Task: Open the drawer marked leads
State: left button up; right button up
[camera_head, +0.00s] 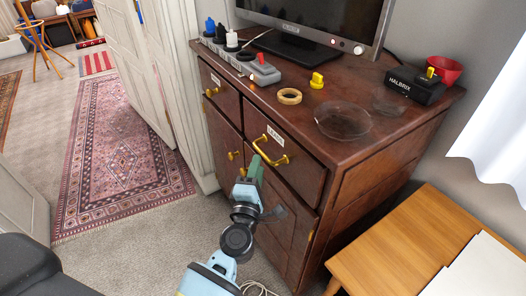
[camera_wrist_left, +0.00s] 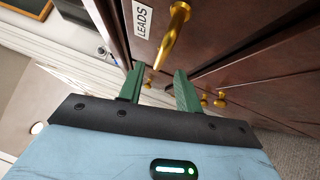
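The dark wooden cabinet has two top drawers side by side. The right drawer (camera_head: 300,173) has a white label and a brass bar handle (camera_head: 270,150), and its front looks shut. In the left wrist view the label (camera_wrist_left: 140,18) reads LEADS, beside the brass handle (camera_wrist_left: 175,35). My left gripper (camera_head: 254,166) is at the front of this drawer, just below the handle. Its green fingers (camera_wrist_left: 160,80) are apart, and the handle's near end shows close to the gap between the tips. I cannot tell whether they touch it. My right gripper is not in view.
The cabinet top (camera_head: 310,135) carries a tape roll (camera_head: 289,96), a glass dish (camera_head: 343,120), a monitor (camera_head: 320,22) and a red bowl (camera_head: 443,69). A wooden table (camera_head: 395,250) stands close at right. Lower doors have brass knobs (camera_head: 234,155).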

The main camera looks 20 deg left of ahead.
aim_at(262, 152)
pick_arm(q)
jog(key=shift+w+a+r, duration=0.15)
jog(key=shift+w, duration=0.85)
jog(key=shift+w+a+r, duration=0.1)
jog(key=shift+w, duration=0.95)
jog(key=shift+w+a+r, duration=0.15)
jog(key=shift+w, duration=0.85)
jog(key=shift+c, duration=0.2)
grip_shut()
